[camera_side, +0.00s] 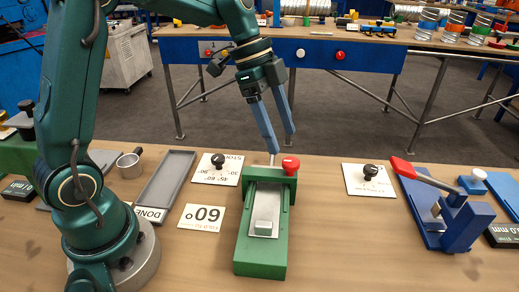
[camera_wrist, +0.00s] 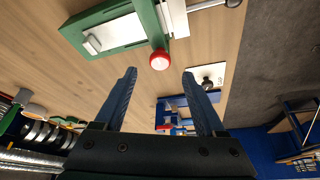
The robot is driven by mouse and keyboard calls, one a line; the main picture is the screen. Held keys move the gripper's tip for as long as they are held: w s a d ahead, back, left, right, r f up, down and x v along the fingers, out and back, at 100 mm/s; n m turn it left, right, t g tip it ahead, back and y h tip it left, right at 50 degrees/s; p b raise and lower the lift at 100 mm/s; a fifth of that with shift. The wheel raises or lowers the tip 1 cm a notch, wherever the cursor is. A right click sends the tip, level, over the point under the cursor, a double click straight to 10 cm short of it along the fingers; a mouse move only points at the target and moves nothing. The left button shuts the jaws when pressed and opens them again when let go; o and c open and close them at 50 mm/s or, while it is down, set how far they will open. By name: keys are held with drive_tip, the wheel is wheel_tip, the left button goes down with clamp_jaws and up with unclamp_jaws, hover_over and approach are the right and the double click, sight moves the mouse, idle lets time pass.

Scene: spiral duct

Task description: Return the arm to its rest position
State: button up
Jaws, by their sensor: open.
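My gripper (camera_side: 279,127) has two blue fingers and hangs above the far end of the green fixture (camera_side: 262,257). The fingers are apart with nothing between them; the gap also shows in the wrist view (camera_wrist: 160,90). The fixture has a red knob (camera_side: 290,165) on its far right corner and a metal plate (camera_side: 264,195) with a small pale block (camera_side: 264,228) on it. In the wrist view the red knob (camera_wrist: 159,60) lies beyond the fingertips. A metal lever near the knob rises just below the fingers, apparently apart from them.
Left are a "60" card (camera_side: 202,218), a grey tray (camera_side: 168,183) labelled DONE, a metal cup (camera_side: 129,165) and a dial plate (camera_side: 215,170). Right are another dial plate (camera_side: 369,180) and a blue device with a red-handled lever (camera_side: 455,222). A blue-fronted bench (camera_side: 310,53) stands behind.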

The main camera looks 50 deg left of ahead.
drive_tip(key=s+d+r+n+t+y, duration=0.2)
drive_tip(key=s+r+t, duration=0.1)
drive_tip(key=s+r, duration=0.4)
drive_tip(key=s+a+f+n+y, duration=0.1)
drive_tip(key=s+f+n, duration=0.2)
drive_tip(key=s+n, duration=0.1)
drive_tip(key=s+a+f+n+t+y, duration=0.1)
drive_tip(key=s+a+f+n, duration=0.1)
drive_tip(key=s+n, duration=0.3)
drive_tip(key=n, duration=0.2)
drive_tip(key=shift+s+f+n, duration=0.2)
drive_tip(key=shift+f+n, duration=0.1)
drive_tip(key=shift+f, duration=0.1)
